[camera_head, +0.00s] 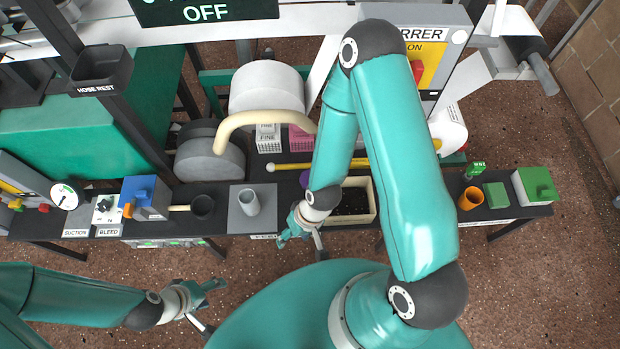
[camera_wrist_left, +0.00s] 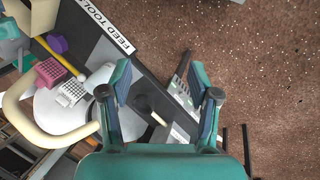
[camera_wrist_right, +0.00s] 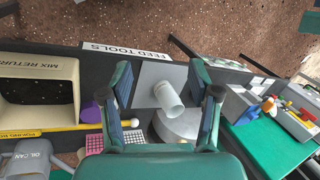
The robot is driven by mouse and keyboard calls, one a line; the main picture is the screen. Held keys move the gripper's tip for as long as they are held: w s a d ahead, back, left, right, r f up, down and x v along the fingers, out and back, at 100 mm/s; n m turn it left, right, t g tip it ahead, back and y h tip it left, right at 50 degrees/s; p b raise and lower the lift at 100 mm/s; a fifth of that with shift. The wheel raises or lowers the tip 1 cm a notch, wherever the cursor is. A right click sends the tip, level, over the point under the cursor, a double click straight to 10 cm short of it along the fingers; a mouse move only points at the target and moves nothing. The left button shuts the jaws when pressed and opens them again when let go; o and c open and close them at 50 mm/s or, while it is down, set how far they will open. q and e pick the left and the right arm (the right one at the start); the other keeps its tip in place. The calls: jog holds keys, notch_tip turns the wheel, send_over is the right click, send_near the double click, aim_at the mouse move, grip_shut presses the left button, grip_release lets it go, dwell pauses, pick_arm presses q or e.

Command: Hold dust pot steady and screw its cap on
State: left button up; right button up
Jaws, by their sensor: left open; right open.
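A pale grey open cylinder (camera_head: 249,202) stands on a grey square plate on the bench. It shows in the right wrist view (camera_wrist_right: 168,98) beyond and between my open fingers. An orange cup (camera_head: 471,199) stands at the right end of the bench. I cannot tell which of these is the dust pot, and no cap is clearly recognisable. My right gripper (camera_head: 300,242) is open and empty at the bench's front edge, right of the grey cylinder. My left gripper (camera_head: 210,306) is open and empty, over the floor in front of the bench.
A cream tray (camera_head: 374,212) of dark material lies right of my right gripper. A dark ladle (camera_head: 203,207) and blue box (camera_head: 146,196) stand left of the cylinder. A green block (camera_head: 497,195) and green-topped box (camera_head: 536,185) are far right. A curved cream pipe (camera_head: 262,115) arches behind.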

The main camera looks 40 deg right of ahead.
pick_arm(q)
jog(key=o, duration=0.5)
notch_tip(320, 180, down, 7)
jog(key=b, duration=0.6)
jog(key=shift+f+b, duration=0.15)
jog(key=shift+b, duration=0.25)
pick_arm(e)
jog(key=o, duration=0.6)
jog(key=shift+t, duration=0.3)
jog(key=w+f, duration=0.2)
jog(key=w, duration=0.1)
jog(key=w+d+f, duration=0.1)
jog(key=shift+w+f, duration=0.4)
jog(key=w+d+f+n+t+h+b, duration=0.1)
jog(key=w+d+f+h+b, duration=0.15)
jog(key=w+d+b, duration=1.05)
pick_arm(q)
notch_tip(320, 180, down, 24)
jog(key=b, duration=1)
jog(key=shift+r, duration=0.25)
pick_arm(e)
jog(key=s+d+r+t+h, duration=0.1)
jog(key=s+d+r+h, duration=0.1)
jog(key=s+d+r, duration=0.1)
jog(key=shift+s+d+r+m, duration=0.1)
jog(key=shift+d+m, duration=0.15)
jog(key=shift+m, duration=0.15)
pick_arm(q)
jog(key=shift+s, duration=0.1)
